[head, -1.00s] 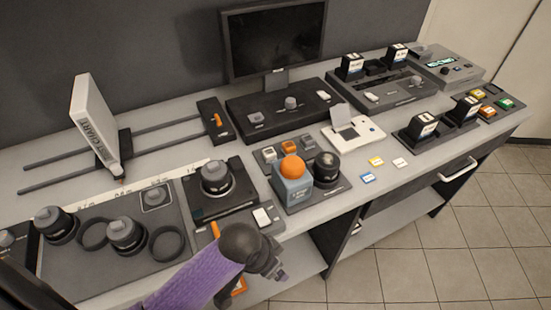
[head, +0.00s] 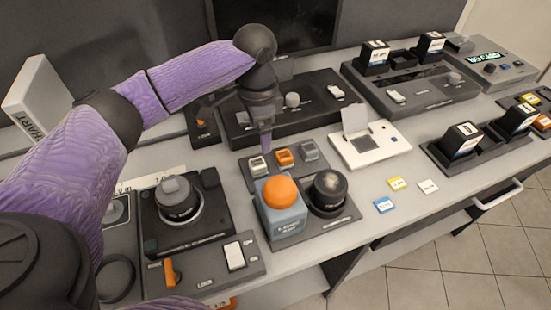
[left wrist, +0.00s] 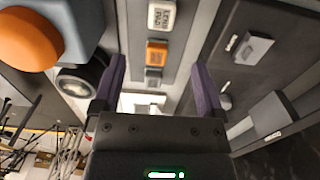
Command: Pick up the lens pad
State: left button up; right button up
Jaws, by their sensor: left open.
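The lens pad (left wrist: 161,15) is a small white block with dark lettering, at the top of the left wrist view. In the head view the lens pad (head: 257,166) is the leftmost of three small blocks in a dark tray, behind the orange-domed blue box. My left gripper (head: 266,147) is above that tray, pointing down, close to the pad. In the left wrist view my left gripper (left wrist: 157,85) has its fingers wide apart with nothing held between them. The pad lies beyond the fingertips, apart from them. My right gripper is out of view.
An orange block (head: 284,157) and a grey block (head: 308,150) sit beside the pad. The blue box with orange dome (head: 284,208) and a black lens (head: 328,190) stand in front. A console (head: 293,106) lies behind.

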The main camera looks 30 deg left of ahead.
aim_at(257, 162)
pick_arm(q)
jog(key=shift+s+f, duration=0.2)
jog(key=shift+f, duration=0.1)
jog(key=f, duration=0.1)
jog(key=s+f+b, duration=0.1)
jog(key=f, duration=0.1)
jog(key=shift+a, duration=0.1)
jog(key=f+b, duration=0.2)
jog(key=f, duration=0.3)
jog(key=shift+w+a+f+b, duration=0.2)
jog(key=shift+w+a+b, duration=0.1)
jog(key=shift+b, duration=0.1)
jog(key=shift+d+f, duration=0.1)
jog(key=shift+f, duration=0.1)
jog(key=shift+c, duration=0.7)
jog(key=c, duration=0.7)
grip_shut()
jog(key=shift+r, duration=0.4)
notch_tip(257, 162, up, 9)
jog(key=p, duration=0.3)
jog(key=shift+r+p, duration=0.2)
jog(key=shift+p, duration=0.15)
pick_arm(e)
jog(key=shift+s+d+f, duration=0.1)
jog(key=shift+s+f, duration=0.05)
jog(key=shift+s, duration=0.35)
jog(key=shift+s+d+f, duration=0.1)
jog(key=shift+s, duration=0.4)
